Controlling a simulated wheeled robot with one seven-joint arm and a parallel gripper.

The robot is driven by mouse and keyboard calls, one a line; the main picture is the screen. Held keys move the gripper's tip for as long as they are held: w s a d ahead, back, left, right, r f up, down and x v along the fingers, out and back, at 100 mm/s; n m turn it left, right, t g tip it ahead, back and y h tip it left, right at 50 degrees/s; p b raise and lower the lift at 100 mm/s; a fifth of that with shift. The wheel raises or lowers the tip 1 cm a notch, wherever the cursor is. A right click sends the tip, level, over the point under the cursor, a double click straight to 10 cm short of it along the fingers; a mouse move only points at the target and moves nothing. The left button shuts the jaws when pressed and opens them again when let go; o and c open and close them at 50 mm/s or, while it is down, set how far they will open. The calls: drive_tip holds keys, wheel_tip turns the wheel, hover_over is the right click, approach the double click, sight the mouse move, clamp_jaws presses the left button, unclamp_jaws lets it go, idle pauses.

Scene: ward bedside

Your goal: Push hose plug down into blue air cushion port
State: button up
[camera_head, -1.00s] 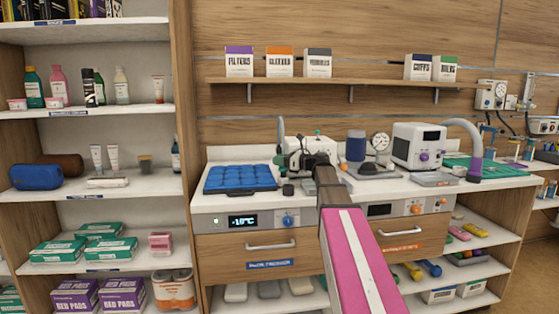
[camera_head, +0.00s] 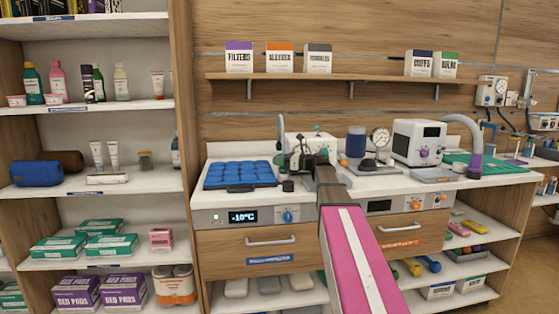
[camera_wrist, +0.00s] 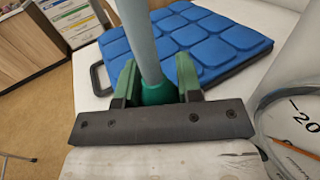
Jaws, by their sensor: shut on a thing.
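The blue air cushion (camera_head: 238,174) lies on the white counter left of my arm, and its padded squares also fill the top of the wrist view (camera_wrist: 205,42). My gripper (camera_head: 303,156) is above the counter just right of the cushion. In the wrist view my gripper (camera_wrist: 158,80) is shut, its green fingers on either side of the green hose plug (camera_wrist: 158,93). A pale grey hose (camera_wrist: 141,40) rises from the plug. I cannot make out the port or whether the plug touches it. A small dark knob (camera_head: 288,186) stands by the cushion's right front corner.
A white unit (camera_head: 296,147) stands behind my gripper. A round gauge (camera_head: 380,138), a blue cylinder (camera_head: 356,144) and a white machine (camera_head: 418,142) stand to the right.

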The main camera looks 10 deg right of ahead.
drive_tip(key=shift+f, duration=0.4)
drive_tip(key=o, duration=1)
drive_tip(key=v, duration=1)
drive_tip(key=shift+s+d, duration=0.2)
drive_tip(key=shift+d, duration=0.15)
